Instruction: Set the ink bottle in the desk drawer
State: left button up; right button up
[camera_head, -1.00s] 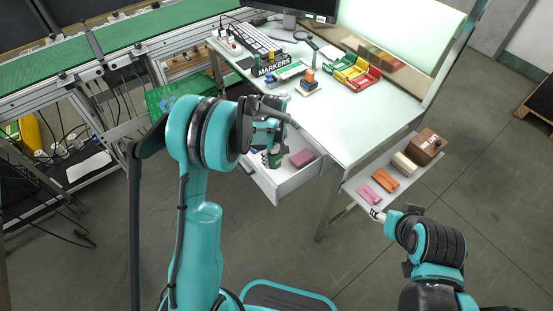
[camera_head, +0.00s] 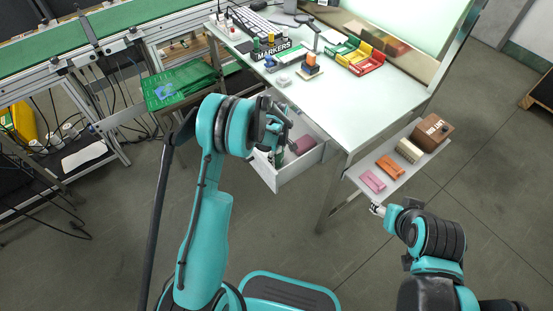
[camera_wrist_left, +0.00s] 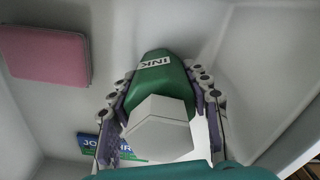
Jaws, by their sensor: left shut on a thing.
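The ink bottle (camera_wrist_left: 165,82) is green with a white faceted cap and a white "INK" label. My left gripper (camera_wrist_left: 160,105) is shut on it, with fingers on both sides. The desk drawer (camera_head: 288,179) is white and pulled open under the desk. In the head view my left gripper (camera_head: 274,142) is over the drawer's near left part, and the bottle is largely hidden there. In the left wrist view the bottle is inside or just above the drawer; whether it touches the floor I cannot tell. My right gripper (camera_head: 378,209) is by the side shelf; its jaws are too small to read.
A pink block (camera_wrist_left: 46,57) and a blue card (camera_wrist_left: 90,142) lie in the drawer. The desk top (camera_head: 350,107) is above it, with a markers box (camera_head: 277,50) and trays. The side shelf (camera_head: 383,198) holds several small items. A green box (camera_head: 178,88) is at left.

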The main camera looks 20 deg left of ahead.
pick_arm(q)
jog(key=shift+r, duration=0.1)
jog(key=shift+f, duration=0.25)
jog(key=o, duration=1.2)
jog(key=shift+r, duration=0.1)
